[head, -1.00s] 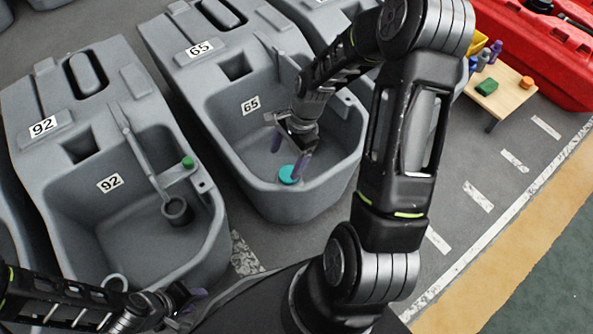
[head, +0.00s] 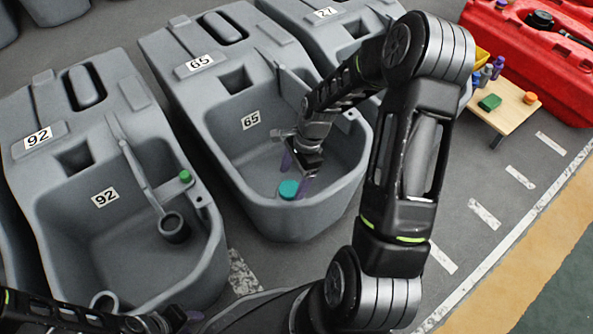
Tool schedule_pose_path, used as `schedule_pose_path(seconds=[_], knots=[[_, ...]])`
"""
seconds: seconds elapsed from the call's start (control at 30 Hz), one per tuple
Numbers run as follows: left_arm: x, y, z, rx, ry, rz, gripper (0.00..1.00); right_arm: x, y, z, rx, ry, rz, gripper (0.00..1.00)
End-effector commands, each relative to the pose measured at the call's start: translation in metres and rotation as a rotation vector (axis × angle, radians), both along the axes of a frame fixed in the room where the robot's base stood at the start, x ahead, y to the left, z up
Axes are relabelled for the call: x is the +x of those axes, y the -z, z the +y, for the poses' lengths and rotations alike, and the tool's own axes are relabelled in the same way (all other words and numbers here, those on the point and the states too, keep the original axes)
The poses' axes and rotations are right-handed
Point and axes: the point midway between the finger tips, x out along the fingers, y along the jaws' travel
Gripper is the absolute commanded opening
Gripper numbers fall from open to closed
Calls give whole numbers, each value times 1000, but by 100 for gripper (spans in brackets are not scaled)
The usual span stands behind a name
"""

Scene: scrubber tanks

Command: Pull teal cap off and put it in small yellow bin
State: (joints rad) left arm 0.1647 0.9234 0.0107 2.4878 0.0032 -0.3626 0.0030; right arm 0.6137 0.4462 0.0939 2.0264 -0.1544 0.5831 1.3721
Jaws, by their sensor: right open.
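The teal cap (head: 289,190) sits in the basin of the middle grey tank (head: 225,150) marked 65, near its front. My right gripper (head: 295,174) has purple fingers spread apart. One finger is just right of the cap, overlapping its edge in the picture; the other is above and behind it. Whether they touch the cap cannot be told. The small yellow bin (head: 482,57) is on the wooden table (head: 515,108) at right, partly hidden behind my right arm. My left gripper (head: 182,318) is low at the bottom edge, mostly hidden; its jaws do not show clearly.
The table also bears a green block (head: 490,102), an orange item (head: 530,98) and bottles. A red machine (head: 560,70) stands behind the table.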

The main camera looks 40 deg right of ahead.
Motion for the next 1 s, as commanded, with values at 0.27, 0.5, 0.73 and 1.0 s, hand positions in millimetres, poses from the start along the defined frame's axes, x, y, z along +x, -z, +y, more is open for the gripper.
schedule_pose_path(seconds=[0.27,0.5,0.73,1.0], knots=[[3,11,3,5,-8,-5,36,1,29,8,0,0,1,79],[3,11,3,5,-8,-6,36,2,30,8,0,1,-1,79],[3,11,3,5,-8,-5,36,2,30,8,0,1,-1,65],[3,11,3,5,-8,-5,36,2,30,8,0,1,0,43]])
